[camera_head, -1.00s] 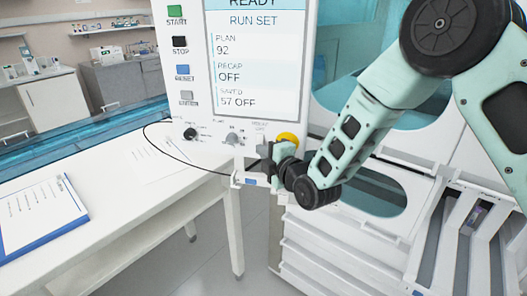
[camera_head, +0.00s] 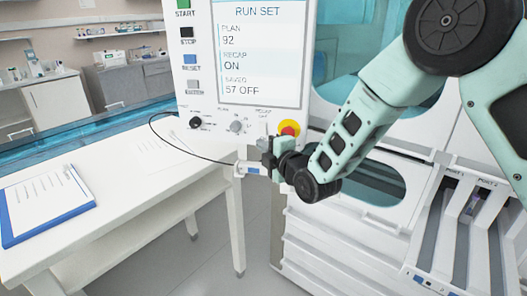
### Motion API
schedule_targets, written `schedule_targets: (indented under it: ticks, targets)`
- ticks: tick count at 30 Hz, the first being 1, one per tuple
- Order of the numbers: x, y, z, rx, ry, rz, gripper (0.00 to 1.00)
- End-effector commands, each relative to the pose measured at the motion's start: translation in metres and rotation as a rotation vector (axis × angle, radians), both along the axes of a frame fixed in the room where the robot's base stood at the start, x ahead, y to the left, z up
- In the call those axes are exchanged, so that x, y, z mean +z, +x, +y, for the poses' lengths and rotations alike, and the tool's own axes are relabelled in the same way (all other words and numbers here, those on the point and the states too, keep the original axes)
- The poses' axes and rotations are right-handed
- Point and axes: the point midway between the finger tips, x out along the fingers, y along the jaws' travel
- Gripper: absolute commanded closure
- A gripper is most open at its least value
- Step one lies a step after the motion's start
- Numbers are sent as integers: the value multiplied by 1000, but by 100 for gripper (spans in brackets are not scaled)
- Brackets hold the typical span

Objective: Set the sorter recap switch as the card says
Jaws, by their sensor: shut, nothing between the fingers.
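The sorter's control panel (camera_head: 208,112) stands upright in the middle of the head view. Its screen (camera_head: 259,52) reads RUN SET, PLAN 92, RECAP ON, SAVED 57 OFF.
A plan knob (camera_head: 236,127) and a black knob (camera_head: 196,123) sit left of the switch. A red and yellow stop button (camera_head: 289,129) is close to its right. Green, black, blue and grey buttons line the panel's left edge. A thin black cable loops over the white table (camera_head: 120,215).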

Motion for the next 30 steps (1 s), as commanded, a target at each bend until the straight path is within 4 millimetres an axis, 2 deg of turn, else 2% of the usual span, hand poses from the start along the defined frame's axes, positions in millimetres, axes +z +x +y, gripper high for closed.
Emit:
schedule_targets:
  ticks: [18,23,30]
  targets:
    - [-10,-75,-47,2,-1,-1,100]
    - [-9,-84,-52,1,0,-1,100]
    - [-8,-85,-53,1,1,-1,100]
